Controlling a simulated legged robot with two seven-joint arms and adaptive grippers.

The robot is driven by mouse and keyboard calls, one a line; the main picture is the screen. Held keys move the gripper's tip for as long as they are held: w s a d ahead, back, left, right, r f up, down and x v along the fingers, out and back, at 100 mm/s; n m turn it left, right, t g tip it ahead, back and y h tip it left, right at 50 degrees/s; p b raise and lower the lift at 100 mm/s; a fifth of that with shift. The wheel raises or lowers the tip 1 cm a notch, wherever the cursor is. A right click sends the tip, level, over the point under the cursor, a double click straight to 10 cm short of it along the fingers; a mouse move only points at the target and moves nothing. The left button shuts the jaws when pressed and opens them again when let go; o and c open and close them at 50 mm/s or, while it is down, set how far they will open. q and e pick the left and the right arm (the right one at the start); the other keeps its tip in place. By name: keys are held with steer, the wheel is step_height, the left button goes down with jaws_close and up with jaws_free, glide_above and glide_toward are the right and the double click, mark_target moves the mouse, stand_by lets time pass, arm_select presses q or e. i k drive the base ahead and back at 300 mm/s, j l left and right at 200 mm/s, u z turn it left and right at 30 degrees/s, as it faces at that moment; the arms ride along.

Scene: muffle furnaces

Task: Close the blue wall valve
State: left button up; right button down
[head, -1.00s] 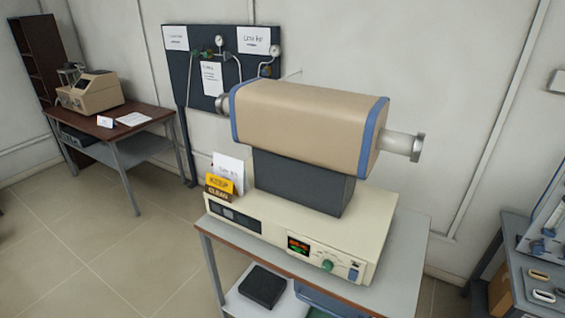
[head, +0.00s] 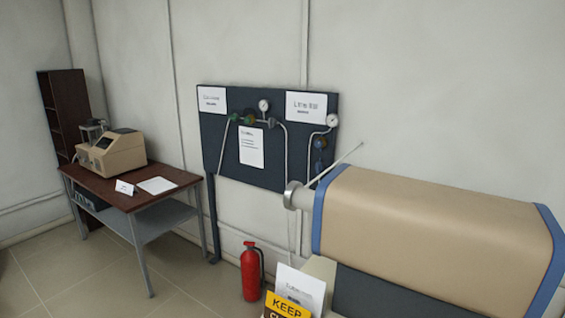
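A dark wall panel (head: 215,150) carries gauges, thin pipes and valves. A blue valve (head: 320,142) sits near the panel's right edge, below a round gauge (head: 332,120). It is small in the view, so its handle position cannot be told. The tube furnace's end stands close below and right of the blue valve in the picture. Neither of my grippers is in view.
A tan tube furnace (head: 430,225) with blue end rings fills the lower right. A red fire extinguisher (head: 251,272) stands on the floor below the panel. A yellow sign (head: 287,305) is at the bottom. A desk (head: 130,197) with a beige instrument (head: 112,152) stands left. Floor between is open.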

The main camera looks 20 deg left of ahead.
mark_target(319, 166)
steer(key=i+j, duration=0.15)
steer(key=j, duration=0.25)
steer(key=i+j+u, duration=0.1)
steer(key=j, duration=0.25)
steer(key=i+j, duration=0.25)
steer(key=j, duration=0.15)
steer(key=i+j+u, duration=0.1)
steer(key=j, duration=1.55)
steer(key=i+j+z, duration=0.1)
steer(key=j, duration=0.2)
steer(key=i+j, duration=0.25)
steer(key=i+j+z, duration=0.15)
steer(key=j, duration=0.2)
steer(key=i+j, duration=0.1)
steer(key=j, duration=0.2)
steer(key=i+z, duration=0.05)
